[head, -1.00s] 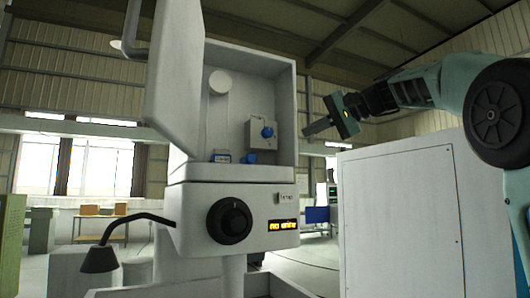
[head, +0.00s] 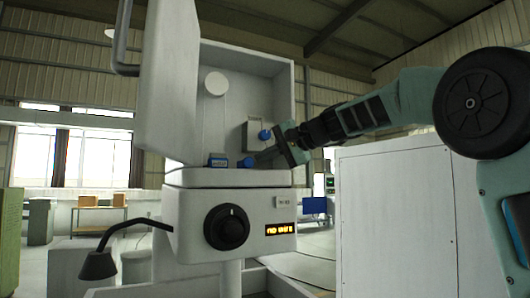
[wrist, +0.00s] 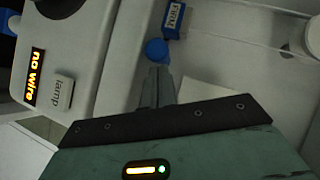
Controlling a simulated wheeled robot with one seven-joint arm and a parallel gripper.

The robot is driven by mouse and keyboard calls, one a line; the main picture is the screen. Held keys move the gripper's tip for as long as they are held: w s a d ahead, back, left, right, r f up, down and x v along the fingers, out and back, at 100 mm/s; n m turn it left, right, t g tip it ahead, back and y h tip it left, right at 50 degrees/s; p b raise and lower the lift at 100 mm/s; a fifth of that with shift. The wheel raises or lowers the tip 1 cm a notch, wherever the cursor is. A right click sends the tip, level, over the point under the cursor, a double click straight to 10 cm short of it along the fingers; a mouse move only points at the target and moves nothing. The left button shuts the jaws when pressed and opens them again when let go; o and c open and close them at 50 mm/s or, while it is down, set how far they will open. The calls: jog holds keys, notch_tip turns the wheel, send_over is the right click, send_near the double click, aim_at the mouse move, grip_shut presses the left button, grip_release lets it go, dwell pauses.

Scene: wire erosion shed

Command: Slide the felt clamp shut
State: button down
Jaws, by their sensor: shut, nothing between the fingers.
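In the open cabinet of the white machine, a blue round knob (head: 247,162) sits low down, a short gap to the right of a small blue block (head: 217,160). In the wrist view the block (wrist: 174,19) reads "FIRM" and the knob (wrist: 157,50) is close to it. These look like the felt clamp's parts; no label names it. My gripper (head: 257,158) is shut and empty, its fingers reaching in from the right. In the wrist view its fingertips (wrist: 158,72) are right at the knob; I cannot tell whether they touch. The clamp's slide is not clear.
A grey box with another blue knob (head: 265,135) is on the cabinet's back wall, just above my fingers. A white round spool (head: 215,83) is higher up. The open door (head: 168,80) stands at left. A black dial (head: 227,227) and a "no wire" display (head: 280,229) are below.

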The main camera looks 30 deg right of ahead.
aim_at(244, 163)
jog(key=shift+a, duration=0.15)
jog(key=a, duration=0.4)
jog(key=shift+b, duration=0.4)
